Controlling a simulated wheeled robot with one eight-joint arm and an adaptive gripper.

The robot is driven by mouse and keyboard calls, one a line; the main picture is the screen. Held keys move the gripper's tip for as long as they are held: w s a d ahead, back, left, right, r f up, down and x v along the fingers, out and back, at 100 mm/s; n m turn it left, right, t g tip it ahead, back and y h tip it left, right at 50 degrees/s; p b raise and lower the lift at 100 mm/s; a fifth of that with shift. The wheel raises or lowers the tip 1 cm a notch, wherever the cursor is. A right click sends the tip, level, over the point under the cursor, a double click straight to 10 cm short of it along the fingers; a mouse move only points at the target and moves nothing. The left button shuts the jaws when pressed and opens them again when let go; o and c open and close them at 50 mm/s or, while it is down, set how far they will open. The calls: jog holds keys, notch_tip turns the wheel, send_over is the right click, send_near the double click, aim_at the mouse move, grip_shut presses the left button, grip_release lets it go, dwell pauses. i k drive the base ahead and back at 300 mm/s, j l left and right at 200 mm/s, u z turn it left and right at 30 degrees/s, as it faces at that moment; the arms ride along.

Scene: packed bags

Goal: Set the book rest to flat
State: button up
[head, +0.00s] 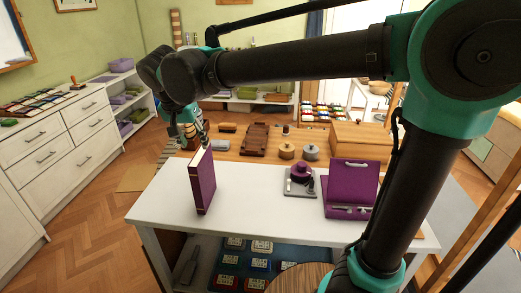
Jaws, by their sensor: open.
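A purple book-like panel (203,182) with a cream edge stands upright at the left of the white table. I cannot tell whether it is a book or part of the book rest. A dark brown wooden piece (254,139) on the wooden bench behind may be the book rest; its tilt is unclear. My gripper (198,140) is open, just above and behind the top of the purple panel as seen from the head. Its fingertips are partly hidden, and I cannot tell whether they touch the panel.
The white table (250,200) also bears a grey tray (297,193) with a purple object and an open purple case (351,189) at the right. Round lidded pots (286,151) and a wooden box (360,141) stand behind. The table's middle is clear.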

aim_at(351, 181)
jog(key=k+l+z, duration=0.15)
jog(key=z, duration=0.25)
jog(key=k+l+z, duration=0.15)
jog(key=z, duration=0.25)
jog(key=k+l+z, duration=0.1)
jog(key=l+z, duration=0.15)
jog(key=z, duration=0.15)
